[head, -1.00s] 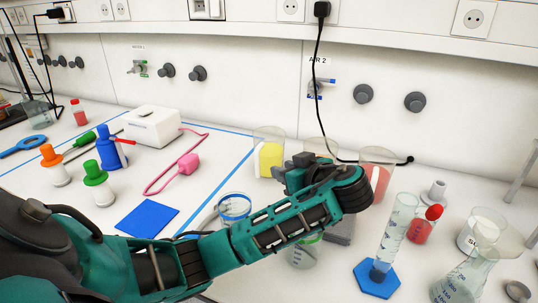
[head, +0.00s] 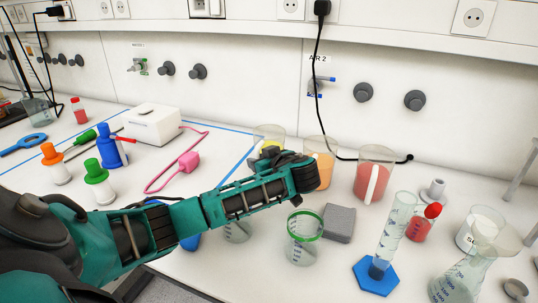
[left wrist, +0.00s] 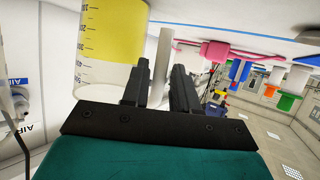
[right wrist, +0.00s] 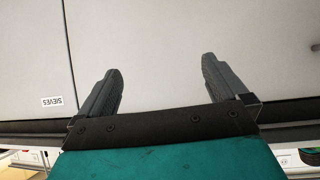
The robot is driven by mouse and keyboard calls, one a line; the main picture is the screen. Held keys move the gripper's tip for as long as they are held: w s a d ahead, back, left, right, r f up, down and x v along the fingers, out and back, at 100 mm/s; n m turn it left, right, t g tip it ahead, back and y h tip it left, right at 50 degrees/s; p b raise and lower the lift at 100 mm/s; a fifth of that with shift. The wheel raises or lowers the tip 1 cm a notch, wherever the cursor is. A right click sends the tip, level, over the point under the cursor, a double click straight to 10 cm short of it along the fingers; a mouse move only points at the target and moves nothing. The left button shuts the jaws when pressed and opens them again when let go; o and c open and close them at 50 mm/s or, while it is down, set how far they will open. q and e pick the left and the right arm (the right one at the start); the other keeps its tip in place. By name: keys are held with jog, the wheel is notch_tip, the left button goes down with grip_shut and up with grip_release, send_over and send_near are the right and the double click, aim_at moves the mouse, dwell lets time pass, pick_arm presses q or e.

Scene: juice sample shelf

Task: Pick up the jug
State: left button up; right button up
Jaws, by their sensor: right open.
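Three clear jugs with pale handles stand at the back: a yellow one (head: 269,150), an orange one (head: 321,167) and a red one (head: 374,172). My left gripper (head: 271,153) is at the yellow jug, partly covering it. In the left wrist view the yellow jug (left wrist: 112,45) is upright at the left, and its pale handle (left wrist: 164,52) runs between the fingers of my left gripper (left wrist: 160,68). The fingers are fairly close together; whether they press on the handle is unclear. My right gripper (right wrist: 158,75) is open and empty, facing pale cabinet fronts.
A green-rimmed beaker (head: 304,246) and a grey block (head: 339,223) stand right of my left arm. A cylinder on a blue base (head: 377,277) and a flask (head: 463,281) are farther right. A pink item (head: 188,162) and several bottles stand left.

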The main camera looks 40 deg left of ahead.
pick_arm(q)
grip_shut()
dwell(1.2)
jog(key=shift+r, duration=0.1)
